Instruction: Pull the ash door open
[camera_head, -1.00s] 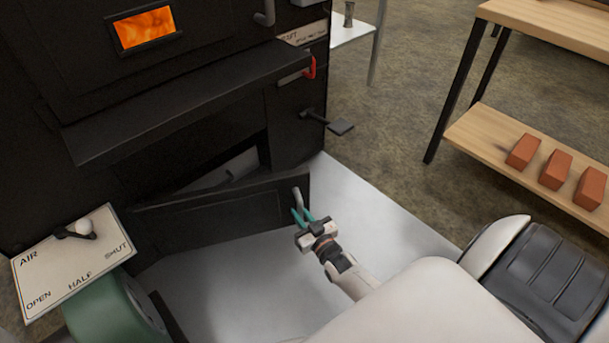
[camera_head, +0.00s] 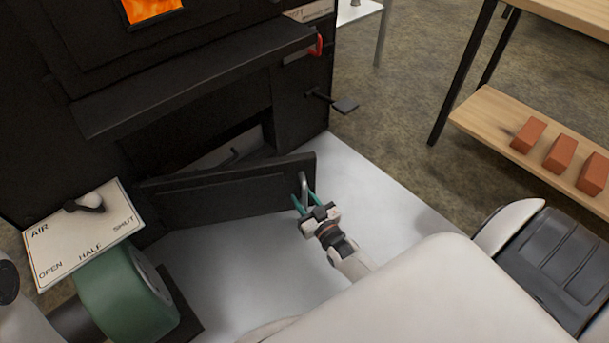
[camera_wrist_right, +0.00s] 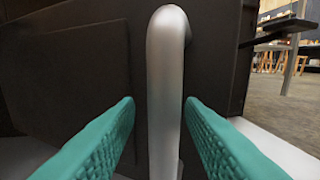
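The ash door (camera_head: 225,197) is a black panel low on the stove. It stands swung open, its free right end out from the front, with a dark opening behind it. Its grey metal handle (camera_head: 304,182) is near the free end and also shows upright in the right wrist view (camera_wrist_right: 167,90). My right gripper (camera_head: 306,200) is at the handle. Its teal fingers (camera_wrist_right: 160,125) stand apart on either side of the bar, with a visible gap on the left; contact on the right is unclear. My left gripper is not in view.
A white AIR plate (camera_head: 85,238) with a lever is at the left, above a green rounded object (camera_head: 130,300). A black ledge (camera_head: 200,80) overhangs the opening. A pedal-like lever (camera_head: 345,105) sticks out at right. Pale floor (camera_head: 240,270) before the door is clear.

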